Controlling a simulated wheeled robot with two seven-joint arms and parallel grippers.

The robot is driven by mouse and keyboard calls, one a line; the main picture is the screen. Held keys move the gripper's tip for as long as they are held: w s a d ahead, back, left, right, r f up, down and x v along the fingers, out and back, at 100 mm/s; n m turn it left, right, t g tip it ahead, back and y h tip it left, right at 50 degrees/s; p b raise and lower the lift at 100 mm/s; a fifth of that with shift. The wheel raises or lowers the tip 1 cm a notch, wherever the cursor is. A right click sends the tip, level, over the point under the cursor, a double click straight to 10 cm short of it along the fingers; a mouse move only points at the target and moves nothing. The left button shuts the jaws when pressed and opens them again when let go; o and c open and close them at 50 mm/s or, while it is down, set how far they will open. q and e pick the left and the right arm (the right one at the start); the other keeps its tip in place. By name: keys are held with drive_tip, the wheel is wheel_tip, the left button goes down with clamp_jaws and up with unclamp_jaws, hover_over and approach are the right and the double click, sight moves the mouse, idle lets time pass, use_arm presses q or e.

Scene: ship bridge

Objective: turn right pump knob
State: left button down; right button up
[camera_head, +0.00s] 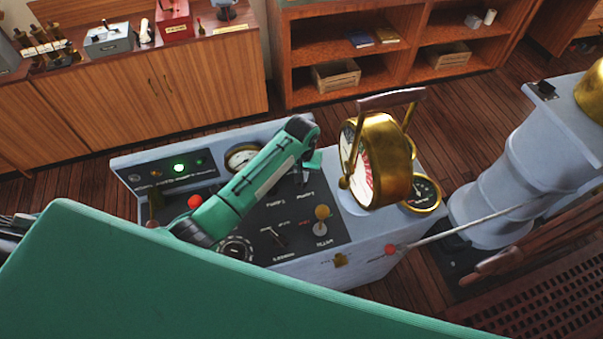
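The control console (365,262) stands in the middle, with a black panel of labelled controls. A green arm reaches over it from the lower left; I take it as my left arm. Its gripper (304,172) is at the panel's upper right, above two small labels that look like pump labels. The wrist covers most of the fingers, and I cannot tell whether they are open or touch anything. The right pump knob is not clearly visible; it may be hidden under that gripper. My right gripper is not in view.
A yellow-topped lever (321,212), a red ball knob (195,202) and a black dial (236,248) are on the panel. A large brass gauge (378,160) rises close to the gripper's right. A grey-blue pedestal (500,185) stands further right. Green bodywork fills the foreground.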

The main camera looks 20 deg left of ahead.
use_arm(q)
drive_tip(key=c, duration=1.5)
unclamp_jaws()
drive_tip(key=shift+o, duration=0.2)
drive_tip(key=shift+r+b, duration=0.3)
drive_tip(key=shift+r, duration=0.3)
wheel_tip(320, 180, up, 13)
drive_tip(key=shift+f, duration=0.15)
drive_tip(key=shift+s+f, duration=0.1)
